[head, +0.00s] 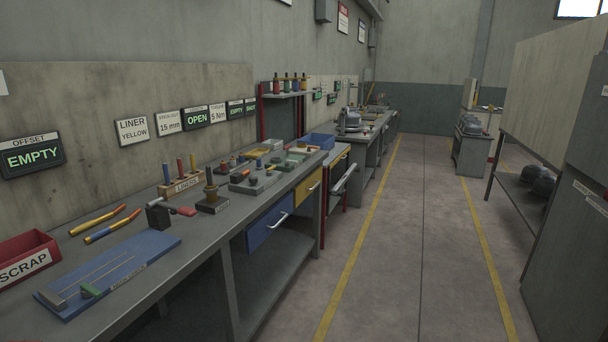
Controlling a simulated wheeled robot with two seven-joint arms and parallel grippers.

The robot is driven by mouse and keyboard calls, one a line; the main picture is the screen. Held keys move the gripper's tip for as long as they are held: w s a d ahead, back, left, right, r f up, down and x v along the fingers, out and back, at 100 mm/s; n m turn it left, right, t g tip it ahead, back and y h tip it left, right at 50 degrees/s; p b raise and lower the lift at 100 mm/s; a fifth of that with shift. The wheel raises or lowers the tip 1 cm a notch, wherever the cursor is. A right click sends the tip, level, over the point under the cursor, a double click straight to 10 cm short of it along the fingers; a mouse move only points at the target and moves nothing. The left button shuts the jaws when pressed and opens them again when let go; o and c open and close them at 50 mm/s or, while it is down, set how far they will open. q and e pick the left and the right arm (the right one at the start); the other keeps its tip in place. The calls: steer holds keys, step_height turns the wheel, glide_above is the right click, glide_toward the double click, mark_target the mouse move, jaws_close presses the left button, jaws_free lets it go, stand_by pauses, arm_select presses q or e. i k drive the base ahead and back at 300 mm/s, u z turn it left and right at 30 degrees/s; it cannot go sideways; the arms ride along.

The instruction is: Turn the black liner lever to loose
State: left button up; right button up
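A black block (158,214) with a red handle (183,211) stands on the near workbench. To its right is a dark base (212,206) with a brown cup-shaped piece (211,190) on top. Farther along, a grey fixture (256,180) carries small dark, red and green parts. No black lever can be clearly made out at this distance, and its position cannot be read. A wooden liner rack (186,185) holds red, blue and yellow-orange sticks. Neither of my grippers is in view.
The workbench (115,313) runs along the left wall. A blue board (135,262), a red scrap bin (25,257), and yellow and blue rods (112,226) lie near. Wall signs include LINER YELLOW (132,130). The aisle floor (400,230) is clear; a shelf unit (550,100) stands right.

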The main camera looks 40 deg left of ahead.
mark_target(225, 182)
steer(key=z, duration=0.35)
steer(key=i, duration=1.75)
steer(key=u, duration=0.65)
steer(key=i, duration=0.9)
steer(key=u, duration=0.95)
